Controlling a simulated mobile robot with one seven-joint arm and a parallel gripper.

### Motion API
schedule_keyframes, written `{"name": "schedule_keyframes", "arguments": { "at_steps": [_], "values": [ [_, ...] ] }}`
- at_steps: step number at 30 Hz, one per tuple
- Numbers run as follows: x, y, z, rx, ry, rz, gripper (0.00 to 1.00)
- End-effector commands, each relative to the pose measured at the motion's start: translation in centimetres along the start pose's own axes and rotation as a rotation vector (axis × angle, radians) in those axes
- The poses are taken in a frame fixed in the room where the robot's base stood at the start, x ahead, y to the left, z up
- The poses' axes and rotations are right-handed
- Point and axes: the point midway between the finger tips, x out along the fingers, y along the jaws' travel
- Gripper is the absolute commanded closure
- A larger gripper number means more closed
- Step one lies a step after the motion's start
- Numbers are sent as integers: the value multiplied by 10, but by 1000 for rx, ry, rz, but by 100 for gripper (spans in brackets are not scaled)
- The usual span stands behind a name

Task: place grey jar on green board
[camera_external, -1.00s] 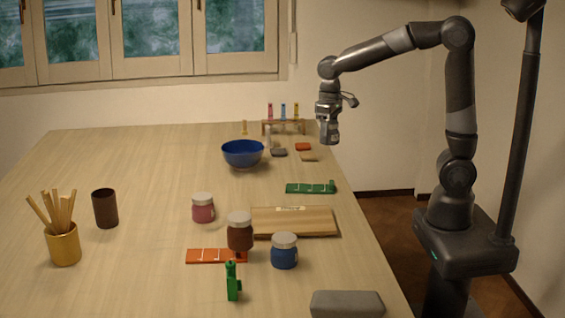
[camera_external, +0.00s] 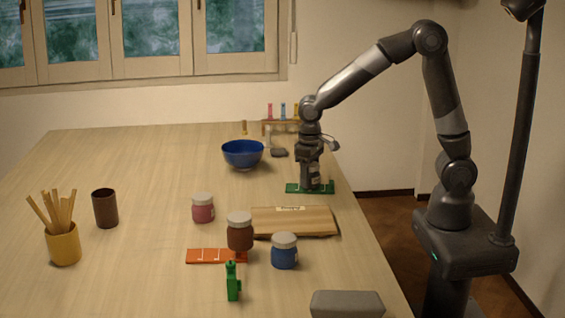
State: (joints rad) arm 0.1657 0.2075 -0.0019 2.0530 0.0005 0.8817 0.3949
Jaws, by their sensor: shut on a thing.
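The green board (camera_external: 293,188) is a flat green strip with white lines, on the table near its right side. My gripper (camera_external: 310,176) points down right over the board's middle, low above it. It is shut on the grey jar (camera_external: 310,184), a small grey shape at the fingertips that mostly blends with the dark fingers. The jar looks upright. Its base is at or just above the board; I cannot tell whether they touch. My gripper hides the middle of the board.
A wooden board (camera_external: 293,222) lies in front, with brown (camera_external: 240,236), blue (camera_external: 284,254) and pink (camera_external: 203,210) jars near it. A blue bowl (camera_external: 243,154) stands to the left behind. A rack (camera_external: 272,127) of coloured tubes stands at the back.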

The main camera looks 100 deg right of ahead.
Motion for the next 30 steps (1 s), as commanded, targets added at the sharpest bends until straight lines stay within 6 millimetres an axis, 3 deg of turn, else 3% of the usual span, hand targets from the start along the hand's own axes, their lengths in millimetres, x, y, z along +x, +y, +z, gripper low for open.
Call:
{"name": "schedule_keyframes", "arguments": {
  "at_steps": [11,12,18,20,30],
  "values": [
    [8,0,0,0,0,0,72],
    [9,0,0,0,0,0,42],
    [8,0,0,0,0,0,26],
    [8,0,0,0,1,0,21],
    [1,0,-1,0,4,-1,21]
  ]
}}
